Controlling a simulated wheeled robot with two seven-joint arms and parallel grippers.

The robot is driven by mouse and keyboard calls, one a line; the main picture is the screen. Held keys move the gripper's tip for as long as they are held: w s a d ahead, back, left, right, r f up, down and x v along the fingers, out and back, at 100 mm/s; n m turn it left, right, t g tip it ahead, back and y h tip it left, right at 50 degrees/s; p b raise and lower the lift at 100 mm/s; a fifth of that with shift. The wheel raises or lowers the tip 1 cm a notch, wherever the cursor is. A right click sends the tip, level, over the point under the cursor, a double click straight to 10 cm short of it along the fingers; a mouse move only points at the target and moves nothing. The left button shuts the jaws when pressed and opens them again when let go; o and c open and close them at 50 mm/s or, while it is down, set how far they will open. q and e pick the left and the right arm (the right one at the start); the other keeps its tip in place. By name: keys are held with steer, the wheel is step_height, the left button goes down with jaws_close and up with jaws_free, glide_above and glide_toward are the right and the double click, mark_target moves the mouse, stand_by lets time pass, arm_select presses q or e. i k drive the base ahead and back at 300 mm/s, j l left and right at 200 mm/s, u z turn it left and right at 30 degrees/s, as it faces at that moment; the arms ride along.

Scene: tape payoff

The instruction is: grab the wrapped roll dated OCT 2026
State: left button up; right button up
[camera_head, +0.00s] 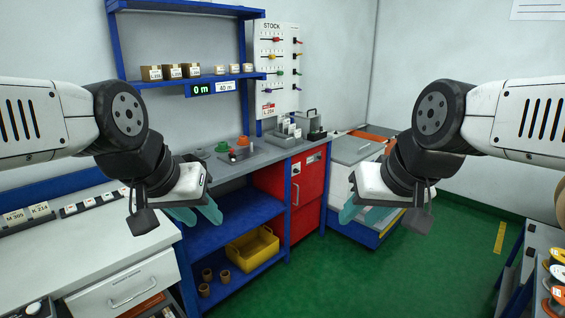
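No label reading OCT 2026 can be made out, so I cannot tell which thing is the wrapped roll. Coloured rolls (557,272) stand at the right edge, partly cut off by the frame. Small labelled packages (172,72) sit on the blue wall shelf, their print too small to read. My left gripper (197,213) has teal fingers spread apart, empty, in front of the blue bench. My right gripper (367,215) has its teal fingers apart, empty, in front of the grey-topped cabinet.
A white drawer counter (90,245) stands at the left. The blue bench holds a yellow bin (252,249) and brown tubes (206,283) on its lower shelf. A red cabinet (306,192) and a grey-topped cabinet (357,150) stand behind. The green floor (400,275) at centre right is clear.

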mark_target(247, 68)
steer(key=i+l+z, duration=0.25)
steer(key=i, duration=0.85)
steer(key=i+l+u, duration=0.25)
steer(key=i+u, duration=0.2)
steer(key=i+l+u, duration=0.7)
steer(key=l+u, duration=0.2)
steer(key=i+l+u, duration=0.2)
steer(key=l, duration=0.2)
steer(key=l+u, duration=0.2)
steer(key=l, duration=0.2)
